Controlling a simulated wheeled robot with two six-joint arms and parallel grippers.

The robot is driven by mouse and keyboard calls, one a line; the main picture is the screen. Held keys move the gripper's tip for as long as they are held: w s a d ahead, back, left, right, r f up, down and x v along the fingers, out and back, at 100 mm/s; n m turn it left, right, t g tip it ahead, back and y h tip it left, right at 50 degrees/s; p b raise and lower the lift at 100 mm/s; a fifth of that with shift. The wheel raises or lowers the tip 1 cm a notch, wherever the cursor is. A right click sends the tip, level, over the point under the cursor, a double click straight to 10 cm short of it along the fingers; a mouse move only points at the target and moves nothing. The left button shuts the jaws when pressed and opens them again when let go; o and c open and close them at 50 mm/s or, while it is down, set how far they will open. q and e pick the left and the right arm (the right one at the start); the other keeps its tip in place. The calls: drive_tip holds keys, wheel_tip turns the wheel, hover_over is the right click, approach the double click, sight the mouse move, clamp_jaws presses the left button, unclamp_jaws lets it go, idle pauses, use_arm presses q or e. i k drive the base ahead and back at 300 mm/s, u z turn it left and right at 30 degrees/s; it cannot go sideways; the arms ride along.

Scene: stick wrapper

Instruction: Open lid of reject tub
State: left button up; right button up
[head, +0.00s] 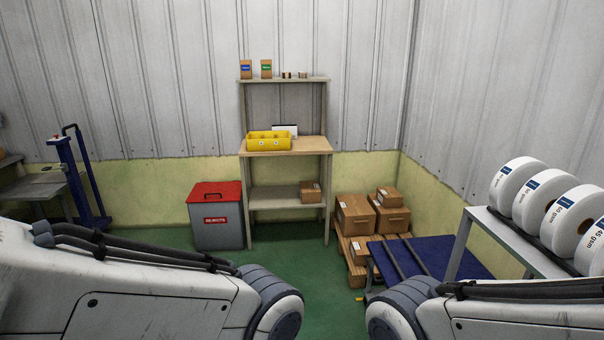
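The reject tub (217,232) is a grey bin with a red label reading "REJECTS" on its front. It stands on the green floor against the far wall, left of a shelf unit. Its red lid (212,191) lies closed on top, with a small dark handle on it. My two arms reach in from the lower left and lower right, well short of the tub. Neither gripper is in view.
A wooden shelf unit (288,147) holding a yellow bin (269,141) stands right of the tub. Cardboard boxes (355,214) and a blue cart (437,257) are farther right. A rack carries large white rolls (541,199). Green floor lies open before the tub.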

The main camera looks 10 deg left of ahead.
sight(228, 191)
drive_tip(key=u, duration=0.2)
drive_tip(key=i, duration=1.95)
drive_tip(key=u, duration=0.6)
drive_tip(key=i, duration=1.95)
drive_tip(key=u, duration=0.6)
drive_tip(key=i, duration=1.05)
drive_tip(key=u, duration=0.1)
